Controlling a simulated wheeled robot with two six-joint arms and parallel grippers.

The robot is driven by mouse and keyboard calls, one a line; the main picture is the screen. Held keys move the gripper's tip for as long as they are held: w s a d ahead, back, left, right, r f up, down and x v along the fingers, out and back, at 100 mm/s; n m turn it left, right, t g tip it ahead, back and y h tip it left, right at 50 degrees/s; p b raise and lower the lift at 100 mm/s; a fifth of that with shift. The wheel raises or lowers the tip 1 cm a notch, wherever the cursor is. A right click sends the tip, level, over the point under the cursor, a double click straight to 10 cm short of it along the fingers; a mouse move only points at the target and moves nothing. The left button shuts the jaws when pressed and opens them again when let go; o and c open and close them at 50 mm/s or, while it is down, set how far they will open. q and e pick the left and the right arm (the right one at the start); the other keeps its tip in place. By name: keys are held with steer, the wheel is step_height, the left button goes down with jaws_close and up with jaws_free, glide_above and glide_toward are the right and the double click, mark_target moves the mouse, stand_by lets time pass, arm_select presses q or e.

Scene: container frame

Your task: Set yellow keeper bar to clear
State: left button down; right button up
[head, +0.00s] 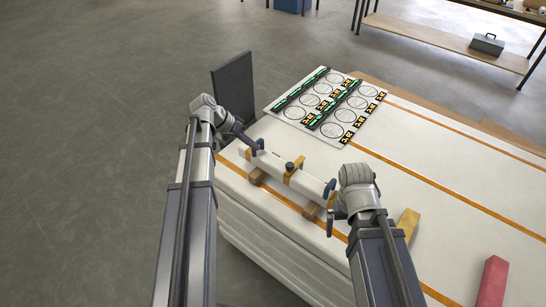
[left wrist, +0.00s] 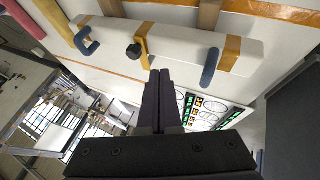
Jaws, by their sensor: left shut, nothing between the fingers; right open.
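A white beam (head: 275,165) lies across wooden supports on the white platform. It has a blue handle near each end, the left one (head: 259,146) and the right one (head: 330,188). The yellow keeper bar (head: 292,173) with a black knob sits at mid-beam. In the left wrist view the keeper bar (left wrist: 144,52) lies crosswise on the beam beside the knob (left wrist: 133,51). My left gripper (head: 248,141) is shut and empty by the beam's left end; its fingertips (left wrist: 164,72) appear just below the bar. My right gripper (head: 334,214) is open near the right end.
A board with printed circles (head: 325,106) lies behind the beam. A yellow block (head: 408,222) and a red block (head: 493,281) lie on the right. A dark upright panel (head: 233,85) stands at the far left corner. The platform's middle right is clear.

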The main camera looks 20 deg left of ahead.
arm_select(q)
steer(key=shift+a+r, duration=0.15)
steer(key=shift+a, duration=0.2)
steer(key=shift+w+d+f+b, duration=0.45)
steer(key=shift+d+f+b, duration=0.9)
steer(key=shift+d, duration=0.2)
steer(key=shift+w+d+f+b, duration=0.4)
steer(key=shift+d+f+b, duration=0.9)
steer(key=shift+d, duration=0.2)
steer(key=shift+w+d+f+b, duration=0.45)
steer(key=shift+d+f+b, duration=0.9)
steer(key=shift+d, duration=0.2)
